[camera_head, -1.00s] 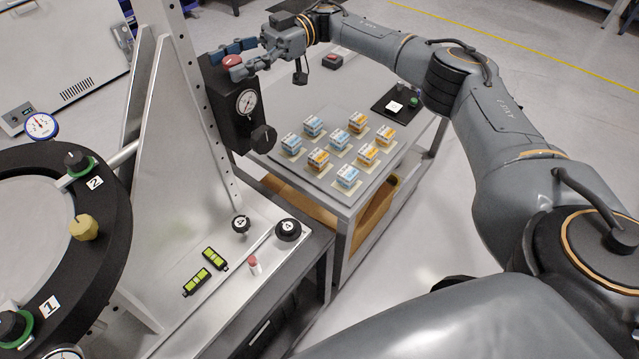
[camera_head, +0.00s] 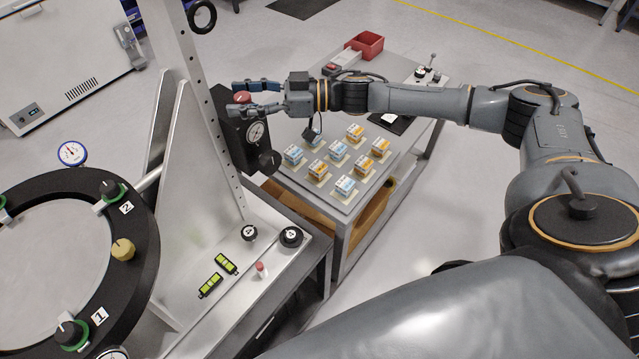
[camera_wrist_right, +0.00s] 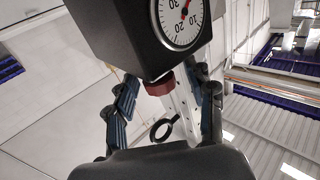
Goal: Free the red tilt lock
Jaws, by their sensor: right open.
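The red tilt lock (camera_head: 243,97) is a red knob on the upper part of a black box with a dial gauge (camera_head: 256,132), beside the upright metal plate. In the right wrist view the red lock (camera_wrist_right: 160,85) shows under the black box, between the two blue-padded fingers. My right gripper (camera_head: 238,100) comes in from the right and is open. One finger lies on each side of the lock, with a gap visible in the wrist view; contact is not clear. My left gripper is out of view.
A black ring fixture with a yellow knob (camera_head: 123,249) fills the left. Green levels (camera_head: 218,275) and black numbered knobs (camera_head: 291,237) sit on the metal base. A cart (camera_head: 352,221) carries several small boxes. A red bin (camera_head: 364,45) stands behind my right arm.

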